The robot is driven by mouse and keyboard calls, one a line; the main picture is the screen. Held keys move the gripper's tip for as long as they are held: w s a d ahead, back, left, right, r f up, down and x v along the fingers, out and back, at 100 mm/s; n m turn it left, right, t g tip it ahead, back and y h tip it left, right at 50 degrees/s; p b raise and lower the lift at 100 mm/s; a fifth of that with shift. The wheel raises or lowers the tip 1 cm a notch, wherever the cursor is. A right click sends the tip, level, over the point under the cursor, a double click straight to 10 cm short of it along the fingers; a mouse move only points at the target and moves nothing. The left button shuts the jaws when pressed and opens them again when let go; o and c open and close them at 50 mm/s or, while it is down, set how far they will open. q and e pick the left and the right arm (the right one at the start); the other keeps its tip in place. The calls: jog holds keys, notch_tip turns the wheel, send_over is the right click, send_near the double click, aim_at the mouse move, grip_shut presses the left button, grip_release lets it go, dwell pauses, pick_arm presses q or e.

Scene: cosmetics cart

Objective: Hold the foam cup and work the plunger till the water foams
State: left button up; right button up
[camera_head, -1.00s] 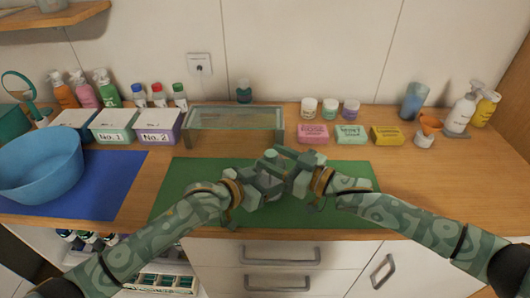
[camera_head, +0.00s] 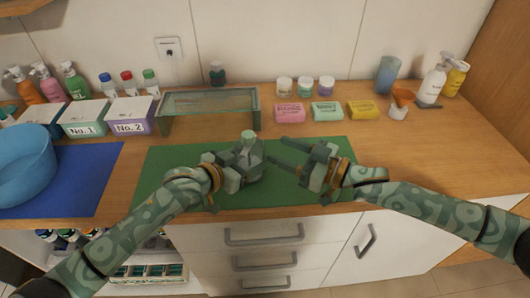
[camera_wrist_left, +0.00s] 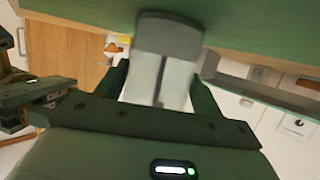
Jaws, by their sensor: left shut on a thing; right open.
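The foam cup (camera_head: 248,146) is a small, pale grey-green vessel with a greenish knob on top, above the green mat (camera_head: 210,146). My left gripper (camera_head: 251,166) is shut on the cup. In the left wrist view the cup (camera_wrist_left: 158,82) is a pale, see-through body with a grey end piece, between the two fingers of my left gripper (camera_wrist_left: 160,88). My right gripper (camera_head: 284,155) is open and empty just to the right of the cup, its fingers pointing towards it without touching. Whether there is water or foam inside cannot be seen.
A glass stand (camera_head: 209,101) is behind the mat. Pink (camera_head: 291,113), mint (camera_head: 327,112) and yellow (camera_head: 363,110) soap boxes stand to its right. A blue bowl (camera_head: 25,168) is on a blue mat (camera_head: 88,175) at left. The counter right of the green mat is clear.

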pick_arm(q)
jog(key=o, duration=1.3)
